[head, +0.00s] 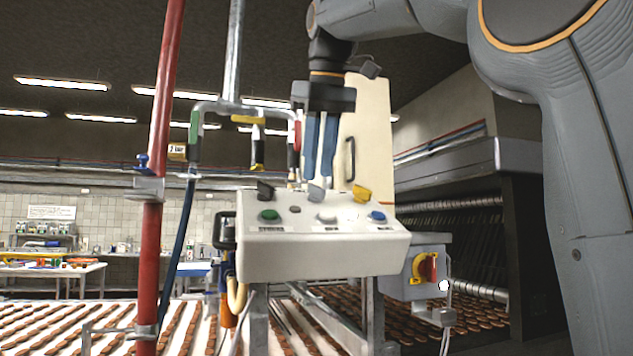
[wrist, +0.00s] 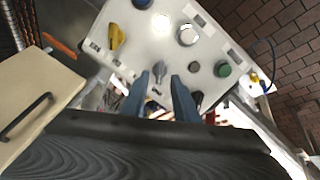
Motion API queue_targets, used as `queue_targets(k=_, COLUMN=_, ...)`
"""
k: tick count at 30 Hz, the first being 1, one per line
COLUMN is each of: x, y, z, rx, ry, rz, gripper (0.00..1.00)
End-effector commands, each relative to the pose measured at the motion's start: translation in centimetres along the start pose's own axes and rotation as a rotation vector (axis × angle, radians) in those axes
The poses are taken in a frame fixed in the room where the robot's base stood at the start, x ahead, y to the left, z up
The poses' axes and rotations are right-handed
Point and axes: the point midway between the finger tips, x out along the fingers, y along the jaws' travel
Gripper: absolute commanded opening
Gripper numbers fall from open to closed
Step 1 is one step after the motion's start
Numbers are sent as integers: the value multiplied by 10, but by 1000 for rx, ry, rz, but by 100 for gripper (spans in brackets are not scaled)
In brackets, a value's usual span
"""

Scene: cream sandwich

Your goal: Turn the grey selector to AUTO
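The grey selector (head: 315,192) stands in the middle of the top row on a pale control box (head: 320,257), between a dark selector (head: 265,190) and a yellow selector (head: 361,193). My gripper (head: 321,176) points down just above the grey selector, its two blue fingers apart. In the wrist view the grey selector (wrist: 159,70) shows between the fingertips (wrist: 159,77), with space on both sides. It looks untouched. The label near it is too small to read, so I cannot tell which position it points to.
Green (head: 269,215), white (head: 327,217) and blue (head: 377,216) buttons sit in front of the selectors. A red rotary switch (head: 428,268) is on a grey box at the right. A red post (head: 160,170) stands left. A pale door panel (head: 368,130) rises behind my gripper.

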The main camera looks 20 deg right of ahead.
Motion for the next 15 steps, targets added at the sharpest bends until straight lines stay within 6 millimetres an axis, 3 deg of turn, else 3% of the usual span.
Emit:
queue_targets(k=6, x=28, y=0, z=1, rx=2, ry=-2, rz=0, gripper=27)
queue_targets(k=15, x=36, y=1, z=1, rx=2, ry=0, rz=1, gripper=27)
